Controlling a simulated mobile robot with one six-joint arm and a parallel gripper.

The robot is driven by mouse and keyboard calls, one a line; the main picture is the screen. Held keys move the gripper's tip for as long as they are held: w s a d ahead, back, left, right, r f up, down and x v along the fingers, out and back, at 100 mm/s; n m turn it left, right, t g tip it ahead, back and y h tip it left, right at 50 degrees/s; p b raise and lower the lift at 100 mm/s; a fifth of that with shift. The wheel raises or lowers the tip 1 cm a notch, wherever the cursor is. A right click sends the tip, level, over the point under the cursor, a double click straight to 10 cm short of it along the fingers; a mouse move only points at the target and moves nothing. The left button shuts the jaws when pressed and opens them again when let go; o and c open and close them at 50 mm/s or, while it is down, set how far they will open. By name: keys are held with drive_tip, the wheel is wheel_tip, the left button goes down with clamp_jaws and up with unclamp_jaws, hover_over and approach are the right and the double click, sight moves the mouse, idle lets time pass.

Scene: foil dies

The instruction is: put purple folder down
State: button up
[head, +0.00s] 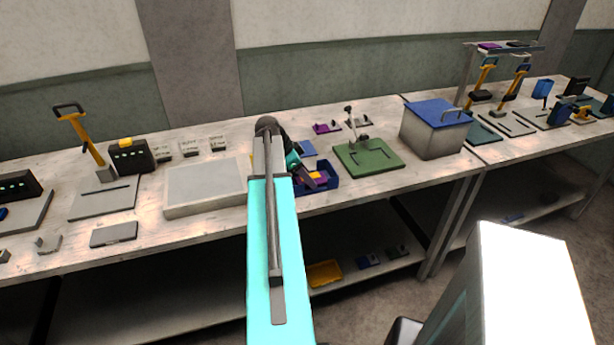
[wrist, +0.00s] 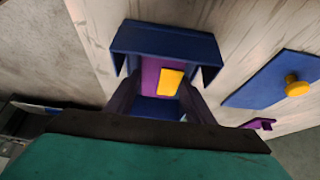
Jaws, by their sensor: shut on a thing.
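The purple folder (wrist: 151,72), with a yellow patch (wrist: 171,81) on its face, is between the dark fingers of my gripper (wrist: 155,98) in the wrist view. My gripper is shut on it. In the head view the folder (head: 320,180) shows at the blue bin (head: 331,184) near the bench's front edge, partly covered by my gripper (head: 312,178). The blue bin (wrist: 168,38) surrounds the folder in the wrist view. I cannot tell whether the folder touches the bin's floor.
A blue plate with a yellow knob (wrist: 292,84) lies beside the bin. A green board (head: 368,158) with a post stands to the right, and a grey box with a blue lid (head: 436,112) is farther right. A pale flat tray (head: 204,185) is to the left.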

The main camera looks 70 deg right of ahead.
drive_tip(key=o, duration=0.9)
drive_tip(key=shift+w+r, duration=0.1)
drive_tip(key=shift+r, duration=0.15)
drive_tip(key=shift+b+v, duration=1.6)
drive_tip(key=shift+v, duration=4.3)
